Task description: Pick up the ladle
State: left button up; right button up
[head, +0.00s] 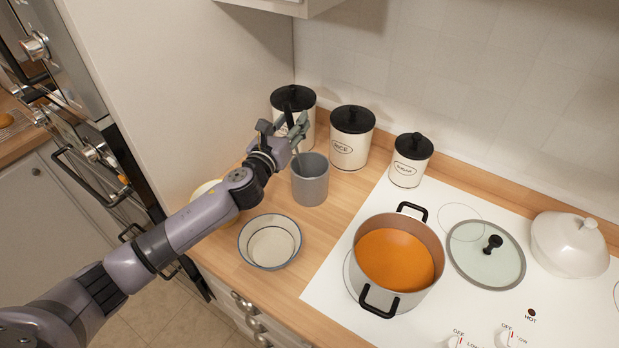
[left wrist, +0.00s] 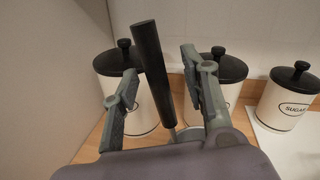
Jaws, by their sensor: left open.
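The ladle's black handle (left wrist: 154,75) stands up, slightly tilted, between the two fingers of my left gripper (left wrist: 161,68) in the left wrist view. The fingers are apart, with a gap visible on each side of the handle. In the head view, my left gripper (head: 284,126) is above the grey cylindrical holder (head: 311,184), and the ladle's dark handle (head: 288,116) shows between its fingers. The ladle's lower end is hidden, seemingly inside the holder. My right gripper is not in view.
Black-lidded canisters, including the rice (head: 350,150) and sugar (head: 406,172) ones, stand along the wall. A bowl (head: 270,247) sits in front of the holder. A pot of orange soup (head: 397,260) and a glass lid (head: 478,262) are on the white cooktop. A tall cabinet side (head: 200,80) rises at left.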

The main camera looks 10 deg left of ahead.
pick_arm(q)
jog(key=shift+c, duration=0.5)
grip_shut()
dwell(0.4)
